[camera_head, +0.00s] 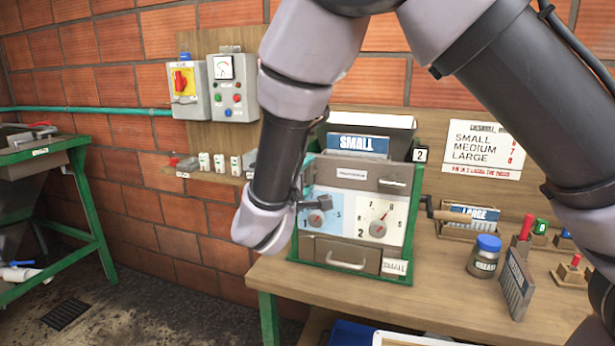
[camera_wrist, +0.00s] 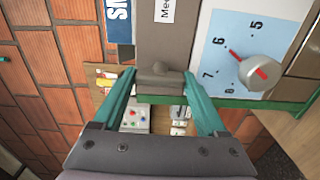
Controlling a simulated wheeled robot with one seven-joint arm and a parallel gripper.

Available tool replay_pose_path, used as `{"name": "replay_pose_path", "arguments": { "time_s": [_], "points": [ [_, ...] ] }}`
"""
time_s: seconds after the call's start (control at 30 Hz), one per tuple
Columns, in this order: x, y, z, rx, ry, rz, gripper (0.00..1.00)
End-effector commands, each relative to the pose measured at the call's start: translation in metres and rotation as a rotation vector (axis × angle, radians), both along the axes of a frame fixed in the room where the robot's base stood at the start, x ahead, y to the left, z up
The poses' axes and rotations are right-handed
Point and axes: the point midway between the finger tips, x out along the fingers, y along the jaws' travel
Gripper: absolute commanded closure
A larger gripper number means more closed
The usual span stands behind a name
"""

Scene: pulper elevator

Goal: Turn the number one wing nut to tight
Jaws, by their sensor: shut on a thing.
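The wing nut (camera_wrist: 160,76) shows in the wrist view as a dark grey-brown winged piece on the near edge of the grey machine. My gripper (camera_wrist: 160,80) has its two teal fingers on either side of it and is shut on it across its width. No number one tag is readable. In the head view the machine (camera_head: 352,252) stands on the bench in a green frame, and my gripper (camera_head: 303,196) is at its left side, mostly hidden by my arm. The wing nut cannot be made out clearly there.
Dials (camera_head: 378,228) sit on the machine's front, and a SMALL plate (camera_head: 358,144) on top. A tag reading 2 (camera_head: 420,155) is at its right. A blue-lidded jar (camera_head: 484,256) and an upright plate (camera_head: 516,284) stand right on the bench. Switch boxes (camera_head: 232,86) hang behind.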

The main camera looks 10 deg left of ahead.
Motion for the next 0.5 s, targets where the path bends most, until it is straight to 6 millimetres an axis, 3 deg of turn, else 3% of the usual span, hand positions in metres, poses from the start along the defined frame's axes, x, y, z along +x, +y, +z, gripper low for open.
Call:
{"name": "replay_pose_path", "arguments": {
  "time_s": [0.13, 0.17, 0.2, 0.5],
  "points": [
    [-0.0008, -0.0003, -0.0011, -0.001, 0.002, 0.000, 0.81],
    [-0.0008, -0.0003, -0.0011, -0.001, 0.002, 0.000, 0.17],
    [-0.0008, -0.0002, -0.0011, -0.001, 0.002, 0.000, 0.02],
    [-0.0024, 0.0003, -0.0005, -0.001, 0.001, 0.000, 0.00]
  ]
}}
